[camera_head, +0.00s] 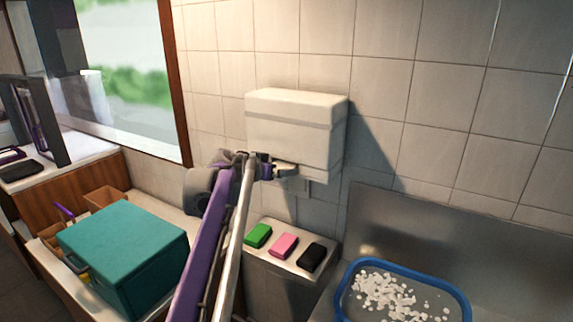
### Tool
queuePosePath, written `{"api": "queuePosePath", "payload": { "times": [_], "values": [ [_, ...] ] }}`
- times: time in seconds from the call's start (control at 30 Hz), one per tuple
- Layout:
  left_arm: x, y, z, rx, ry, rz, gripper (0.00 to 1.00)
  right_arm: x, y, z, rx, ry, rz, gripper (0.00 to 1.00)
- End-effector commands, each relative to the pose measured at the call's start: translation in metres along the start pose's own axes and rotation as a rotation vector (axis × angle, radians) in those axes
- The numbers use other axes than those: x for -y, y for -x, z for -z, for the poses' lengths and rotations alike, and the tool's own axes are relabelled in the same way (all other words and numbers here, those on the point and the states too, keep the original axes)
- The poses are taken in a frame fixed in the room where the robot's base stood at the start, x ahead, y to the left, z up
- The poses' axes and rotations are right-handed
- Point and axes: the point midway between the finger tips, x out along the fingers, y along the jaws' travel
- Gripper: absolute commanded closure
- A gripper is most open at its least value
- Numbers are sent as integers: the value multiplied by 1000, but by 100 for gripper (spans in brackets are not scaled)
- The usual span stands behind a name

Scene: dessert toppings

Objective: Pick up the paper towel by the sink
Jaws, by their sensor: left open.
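A white paper towel dispenser (293,125) is mounted on the tiled wall. A small pale piece (300,186) shows just below it; I cannot tell whether this is the end of a paper towel or a fitting on the wall. My left gripper (286,170) is open at the dispenser's lower left edge, close beside the pale piece. I cannot tell whether it touches anything. Its purple and silver arm rises from the bottom of the view. My right gripper is not in view.
Green (258,235), pink (284,245) and black (311,257) blocks lie on a ledge below the dispenser. A blue-rimmed tub (457,296) with white bits stands by the steel back panel (440,240) at right. A teal box (125,250) sits left of my arm.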

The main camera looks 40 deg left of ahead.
Motion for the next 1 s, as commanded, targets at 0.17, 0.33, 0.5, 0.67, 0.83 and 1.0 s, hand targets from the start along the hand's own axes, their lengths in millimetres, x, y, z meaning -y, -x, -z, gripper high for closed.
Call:
{"api": "queuePosePath", "payload": {
  "times": [0.17, 0.33, 0.5, 0.67, 0.83, 1.0],
  "values": [
    [0, -2, -2, 1, 1, 1, 0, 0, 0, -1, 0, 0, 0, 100],
    [0, -2, -2, 1, 0, 1, 20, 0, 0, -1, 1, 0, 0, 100],
    [0, -2, -1, 1, 0, 1, 50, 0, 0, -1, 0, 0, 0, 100],
    [0, -2, -1, 1, 0, 1, 68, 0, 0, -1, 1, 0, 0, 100],
    [0, -2, -2, 1, 0, 1, 68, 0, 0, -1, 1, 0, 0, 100],
    [1, -1, -2, 1, -1, 0, 68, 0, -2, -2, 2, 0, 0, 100]
  ]
}}
